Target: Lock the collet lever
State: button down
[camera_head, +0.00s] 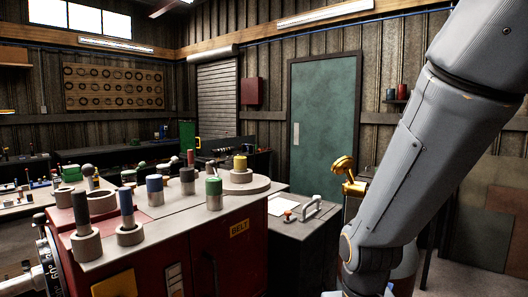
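I cannot pick out the collet lever for certain in this view. The red lathe housing (165,262), with a yellow BELT label, fills the lower left. A dark round part with a bright metal shaft end (45,275) shows at its left edge, cut off by the frame. My grey arm comes down from the upper right to the bottom edge, right of the housing. My gripper is out of the frame, so its opening and any contact are hidden.
Holders with coloured pegs, such as a green one (214,193), crowd the housing top. A dark cabinet (300,240) carries a pale arched handle (313,208) and an orange knob (288,214). A brass-coloured fitting (344,165) stands behind my arm. A green door (322,125) is behind.

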aim_at(212, 163)
jog(key=z, duration=0.65)
jog(key=k, duration=0.9)
jog(key=u, duration=1.1)
